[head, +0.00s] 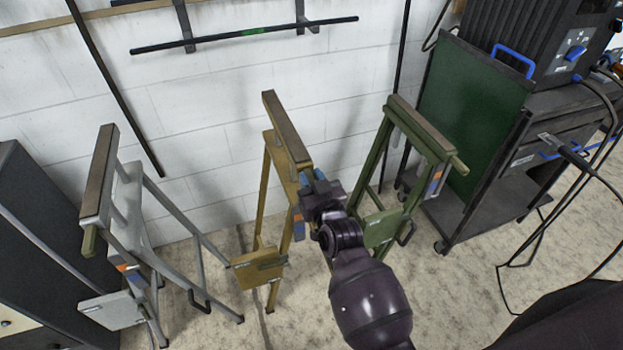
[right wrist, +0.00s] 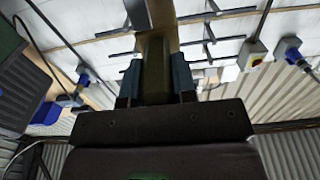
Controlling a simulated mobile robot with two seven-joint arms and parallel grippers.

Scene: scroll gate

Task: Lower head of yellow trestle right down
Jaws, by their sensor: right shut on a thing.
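The yellow trestle (head: 272,165) stands in the middle of the head view, between a grey-white trestle and a green one. Its head (head: 285,128) has a brown beam on top and sits high above the legs. My right gripper (head: 312,186) is at the near end of this head. In the right wrist view, its two blue-grey fingers (right wrist: 155,85) are shut on an olive-yellow handle (right wrist: 154,68) that sticks out from the head. The gripper and wrist hide that handle and part of the trestle in the head view. My left gripper is not in view.
The grey-white trestle (head: 118,212) stands to the left and the green trestle (head: 385,185) close to the right. A dark welding cart (head: 480,215) with hanging cables stands further right. A white block wall (head: 220,75) is close behind. A dark cabinet (head: 40,240) stands at far left.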

